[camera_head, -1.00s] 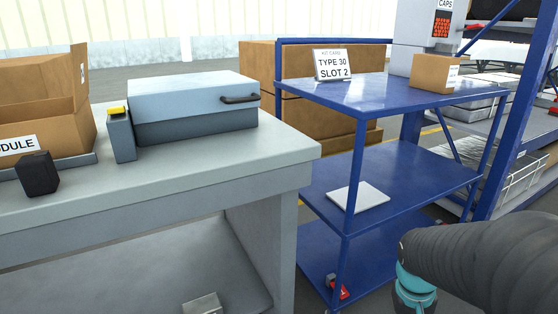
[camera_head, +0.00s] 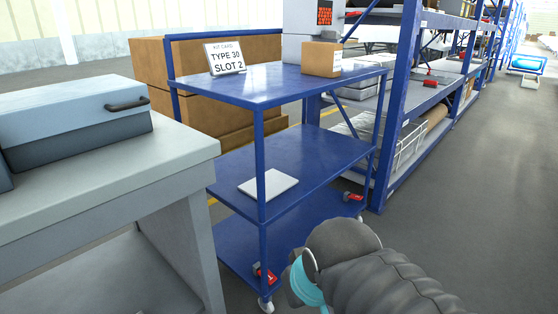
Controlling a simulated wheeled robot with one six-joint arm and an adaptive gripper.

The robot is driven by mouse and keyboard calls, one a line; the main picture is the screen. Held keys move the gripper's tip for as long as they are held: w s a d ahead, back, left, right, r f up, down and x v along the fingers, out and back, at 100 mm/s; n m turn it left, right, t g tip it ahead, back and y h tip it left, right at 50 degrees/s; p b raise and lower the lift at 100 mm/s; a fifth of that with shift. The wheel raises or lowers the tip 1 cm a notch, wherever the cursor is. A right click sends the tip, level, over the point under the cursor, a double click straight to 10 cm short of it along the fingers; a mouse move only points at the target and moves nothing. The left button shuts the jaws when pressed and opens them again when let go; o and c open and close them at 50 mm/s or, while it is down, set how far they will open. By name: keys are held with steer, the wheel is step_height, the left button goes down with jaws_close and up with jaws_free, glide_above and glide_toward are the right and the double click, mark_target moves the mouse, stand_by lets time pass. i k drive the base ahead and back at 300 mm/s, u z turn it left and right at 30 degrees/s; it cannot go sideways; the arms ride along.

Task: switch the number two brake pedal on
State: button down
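A blue three-level cart (camera_head: 312,160) stands in the middle of the view. A red brake pedal (camera_head: 264,274) shows at its near bottom corner, above a caster (camera_head: 266,304). A second red pedal (camera_head: 352,197) shows at the right bottom corner, partly hidden by the cart post. I cannot read any number on either pedal or tell whether they are pressed. The other corners' casters are hidden. My dark-sleeved arm with a teal joint reaches in at the lower right, in front of the cart; my gripper is outside the picture.
A grey workbench (camera_head: 170,165) with a blue-grey case (camera_head: 75,115) stands at left, close to the cart. A kit card (camera_head: 225,57) and small box (camera_head: 321,58) sit on the cart top, a white panel (camera_head: 268,185) on its middle shelf. Open floor (camera_head: 480,190) lies at right.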

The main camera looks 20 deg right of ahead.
mark_target(355, 196)
steer(key=k, duration=1.25)
steer(key=z, duration=1)
steer(key=i, duration=0.85)
steer(key=z, duration=1)
steer(key=i, duration=1.25)
steer(key=u, duration=0.85)
steer(key=i, duration=0.85)
steer(key=u, duration=1.1)
steer(key=i, duration=0.25)
steer(key=u, duration=0.3)
